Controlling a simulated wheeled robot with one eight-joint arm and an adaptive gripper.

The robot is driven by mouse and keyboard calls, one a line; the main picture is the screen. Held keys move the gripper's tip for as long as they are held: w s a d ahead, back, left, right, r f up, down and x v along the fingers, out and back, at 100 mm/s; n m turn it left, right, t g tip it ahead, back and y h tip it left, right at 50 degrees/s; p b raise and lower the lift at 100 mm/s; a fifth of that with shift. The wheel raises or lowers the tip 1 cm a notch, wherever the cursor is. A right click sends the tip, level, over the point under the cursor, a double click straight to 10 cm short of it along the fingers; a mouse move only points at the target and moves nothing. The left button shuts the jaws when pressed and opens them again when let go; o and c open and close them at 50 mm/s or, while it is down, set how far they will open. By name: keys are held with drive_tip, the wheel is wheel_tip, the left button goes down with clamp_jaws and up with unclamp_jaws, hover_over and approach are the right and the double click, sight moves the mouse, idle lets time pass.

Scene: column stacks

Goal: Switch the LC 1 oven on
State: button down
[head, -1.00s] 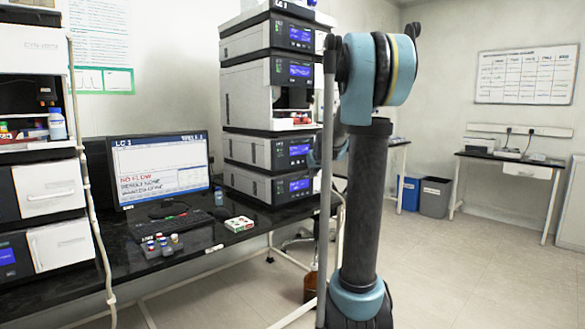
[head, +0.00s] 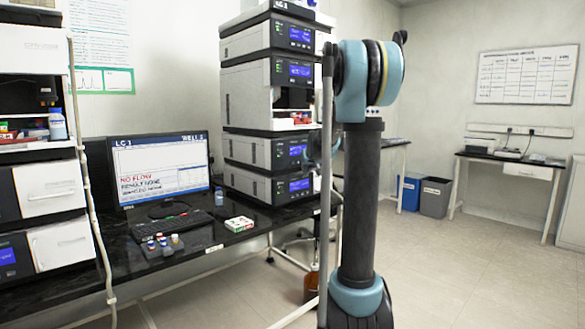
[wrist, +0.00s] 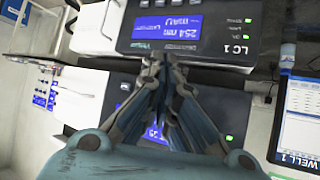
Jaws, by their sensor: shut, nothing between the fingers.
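The LC 1 stack (head: 248,95) stands on the dark bench in the head view. It has several light modules with dark front panels and blue displays. I cannot tell for certain which module is the oven. In the wrist view, a dark panel (wrist: 218,37) carries the label LC 1, a lit blue display reading 254 nm, and green lights. Another module with a blue display and a green light (wrist: 229,138) shows behind my fingers, partly hidden. My gripper (wrist: 162,62) is shut and empty, its fingertips in front of these panels. Contact cannot be told.
The LC 1 monitor (head: 161,170) reads NO FLOW. A keyboard (head: 172,223), a vial rack (head: 158,246) and a small box (head: 239,224) lie on the bench. Another instrument stack (head: 45,190) stands at the left. The floor (head: 455,275) at the right is clear.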

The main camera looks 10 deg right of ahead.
drive_tip(key=shift+w+a, duration=0.75)
drive_tip(key=shift+w, duration=0.25)
drive_tip(key=shift+w+a, duration=0.7)
drive_tip(key=shift+w, duration=0.25)
drive_tip(key=shift+w+a, duration=0.1)
drive_tip(key=shift+w, duration=0.05)
drive_tip(key=shift+w+a, duration=0.1)
drive_tip(key=shift+w, duration=0.05)
drive_tip(key=shift+w+a, duration=0.25)
drive_tip(key=shift+w, duration=0.1)
idle(1.0)
idle(0.3)
drive_tip(key=shift+s+d, duration=0.45)
drive_tip(key=shift+s, duration=0.25)
drive_tip(key=s+d, duration=0.1)
drive_tip(key=s, duration=0.1)
drive_tip(key=s+d, duration=0.2)
idle(0.5)
